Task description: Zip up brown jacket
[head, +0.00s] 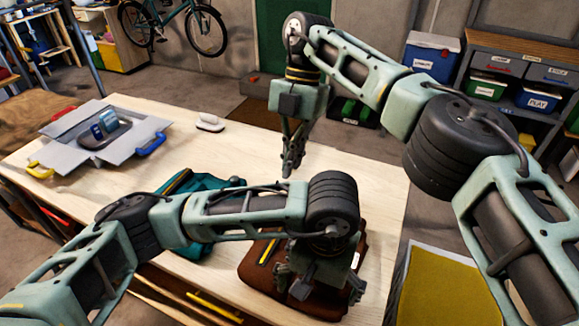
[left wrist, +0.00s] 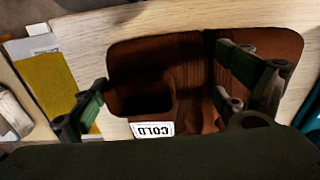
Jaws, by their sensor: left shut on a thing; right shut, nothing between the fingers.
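The brown jacket (head: 258,284) lies folded at the near right part of the wooden table, with a yellow strip on its left side. My left gripper (head: 318,290) is over it and hides much of it. In the left wrist view the fingers sit wide apart, shut on the brown jacket (left wrist: 180,60), one at its left edge and one over its right part. A white "COLD" label (left wrist: 153,129) shows on the jacket. The zip pull cannot be made out. My right gripper (head: 288,160) is shut and empty, pointing down above the table behind the jacket.
A teal folded item (head: 200,183) lies left of the jacket, partly behind my left arm. A grey open-flapped box (head: 148,126) and a small white object (head: 209,122) are farther back on the table (head: 365,180). A yellow surface (head: 440,285) is at the right.

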